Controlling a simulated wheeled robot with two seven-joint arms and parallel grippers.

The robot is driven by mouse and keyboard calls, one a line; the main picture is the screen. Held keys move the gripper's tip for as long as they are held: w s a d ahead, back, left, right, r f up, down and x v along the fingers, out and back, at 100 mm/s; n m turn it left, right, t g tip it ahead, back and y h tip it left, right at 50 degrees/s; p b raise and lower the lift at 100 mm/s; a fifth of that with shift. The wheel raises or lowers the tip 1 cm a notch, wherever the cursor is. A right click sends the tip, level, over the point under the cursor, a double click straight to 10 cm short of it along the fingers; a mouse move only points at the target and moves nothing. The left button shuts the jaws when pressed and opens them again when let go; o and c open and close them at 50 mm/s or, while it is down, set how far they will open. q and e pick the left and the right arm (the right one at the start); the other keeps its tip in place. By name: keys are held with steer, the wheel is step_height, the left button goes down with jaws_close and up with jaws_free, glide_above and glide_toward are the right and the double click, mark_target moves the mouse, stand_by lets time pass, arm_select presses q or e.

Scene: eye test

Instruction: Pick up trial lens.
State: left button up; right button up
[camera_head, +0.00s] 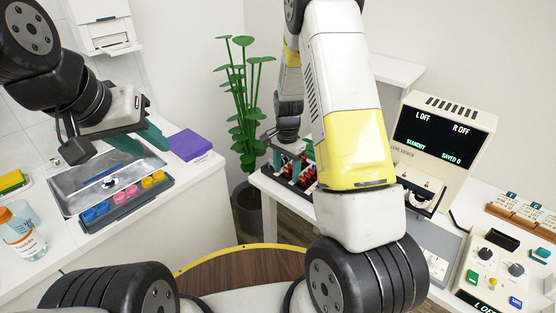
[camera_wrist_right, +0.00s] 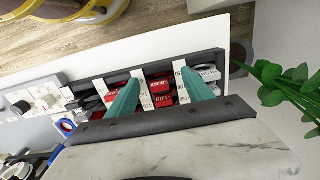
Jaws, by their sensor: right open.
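The trial lenses stand in a dark tray on a white counter, in the middle of the head view. In the right wrist view, red-rimmed lenses (camera_wrist_right: 160,86) sit between white numbered dividers in the black tray (camera_wrist_right: 222,58), with grey ones at its right end. My right gripper (camera_wrist_right: 161,76) is open, its teal fingers apart over the red lenses; nothing is visibly held. In the head view this gripper (camera_head: 288,156) is over the tray, partly hidden by my arm. My left gripper (camera_head: 142,138) is open and empty above the left counter.
A lens viewer screen (camera_head: 436,140) and a control panel (camera_head: 492,270) stand at the right. The left counter bears a metal case with coloured pots (camera_head: 124,197), a purple box (camera_head: 190,145) and a bottle (camera_head: 22,236). A plant (camera_head: 243,110) stands behind, between the counters.

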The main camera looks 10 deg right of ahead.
jaws_close()
steer(key=shift+r, duration=0.15)
